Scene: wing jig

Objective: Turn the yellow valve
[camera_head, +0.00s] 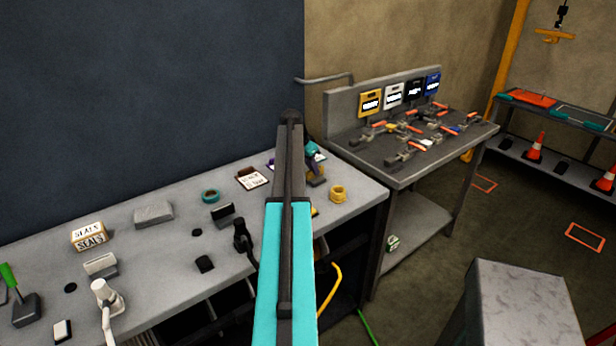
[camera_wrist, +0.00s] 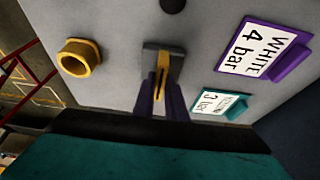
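A narrow yellow piece (camera_wrist: 159,86), which looks like the valve handle, shows in the wrist view below a grey block on the panel. My gripper (camera_wrist: 160,98) is at it, with a dark purple finger on each side. The fingers are close to the yellow piece, but I cannot tell whether they press on it. In the head view my arm covers much of this spot, and only part of my gripper (camera_head: 316,176) shows at the right end of the bench. A teal-edged card (camera_wrist: 221,103), with partly legible text ending in "3 bar", stands to the right in the wrist view.
A yellow ring-shaped fitting (camera_wrist: 79,57) is left of my gripper, also in the head view (camera_head: 338,194). A purple-edged "WHITE 4 bar" card (camera_wrist: 262,48) is to the right. The grey bench (camera_head: 160,255) holds several loose items. A tool table (camera_head: 385,178) stands beyond its right end.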

